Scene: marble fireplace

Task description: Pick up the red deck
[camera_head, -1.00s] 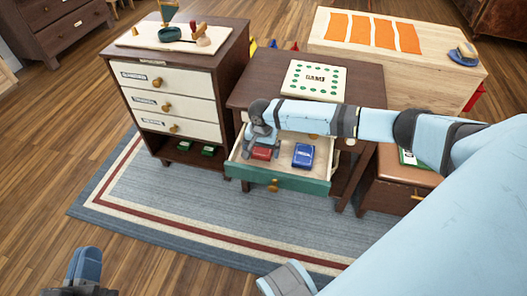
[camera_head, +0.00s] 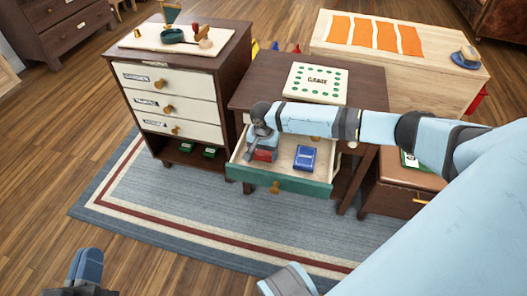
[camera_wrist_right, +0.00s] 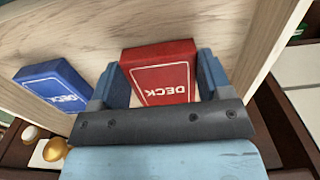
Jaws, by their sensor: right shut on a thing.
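The red deck (camera_head: 265,155) is in the left part of the open drawer (camera_head: 290,180), partly hidden by my right gripper (camera_head: 259,147). In the right wrist view the red deck (camera_wrist_right: 160,68) lies between the two blue fingers of my right gripper (camera_wrist_right: 160,84), which is shut on it. I cannot tell whether the deck is clear of the drawer floor. The blue deck (camera_head: 305,157) lies to its right in the drawer and also shows in the right wrist view (camera_wrist_right: 55,84). My left gripper (camera_head: 88,268) is at the bottom left, away from the furniture; its opening is unclear.
A wooden chest (camera_head: 385,60) with orange strips stands behind. The rug (camera_head: 190,215) in front is clear.

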